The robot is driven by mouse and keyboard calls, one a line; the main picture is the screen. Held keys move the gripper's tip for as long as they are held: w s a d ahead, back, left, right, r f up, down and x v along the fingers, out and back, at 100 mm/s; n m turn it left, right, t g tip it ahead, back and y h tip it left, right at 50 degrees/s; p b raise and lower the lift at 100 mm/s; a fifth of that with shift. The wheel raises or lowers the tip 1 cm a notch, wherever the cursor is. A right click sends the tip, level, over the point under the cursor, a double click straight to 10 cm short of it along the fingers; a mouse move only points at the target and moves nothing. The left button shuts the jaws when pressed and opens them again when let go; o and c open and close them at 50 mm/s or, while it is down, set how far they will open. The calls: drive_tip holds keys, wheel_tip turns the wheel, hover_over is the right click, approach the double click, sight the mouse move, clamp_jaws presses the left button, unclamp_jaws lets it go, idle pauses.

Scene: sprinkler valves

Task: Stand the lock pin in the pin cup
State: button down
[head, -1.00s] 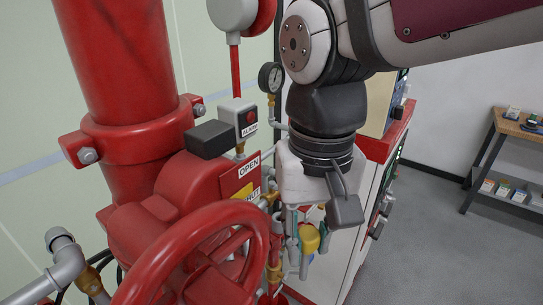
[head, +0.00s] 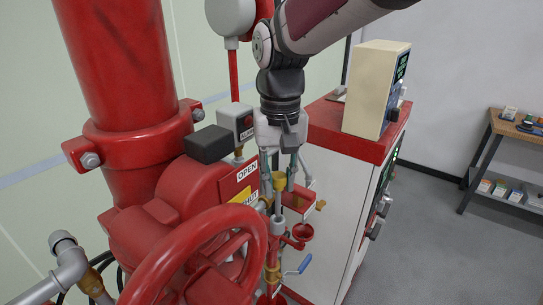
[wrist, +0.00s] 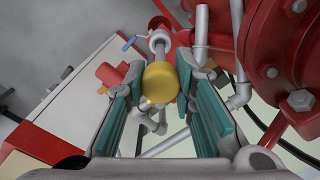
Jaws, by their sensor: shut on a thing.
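The lock pin has a yellow knob (head: 279,182) and a grey shaft pointing down. My gripper (head: 279,172) is shut on it near the knob and holds it roughly upright beside the red valve. In the wrist view the yellow knob (wrist: 161,82) shows between the teal finger pads of my gripper (wrist: 163,100); it hides much of the shaft. The pin's lower tip overlaps the pipes, so contact cannot be told.
A red handwheel (head: 200,260) is in front at the left. A red box (head: 300,200) is close to the pin's right. A blue-handled lever (head: 304,264) sits below the cup. A white cabinet (head: 345,215) with a red top stands to the right, with open floor beyond.

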sight(278, 215)
drive_tip(key=shift+f+p, duration=0.45)
drive_tip(key=shift+f, duration=1.3)
drive_tip(key=shift+f, duration=0.15)
drive_tip(key=c, duration=1.3)
unclamp_jaws()
drive_tip(key=shift+c, duration=0.2)
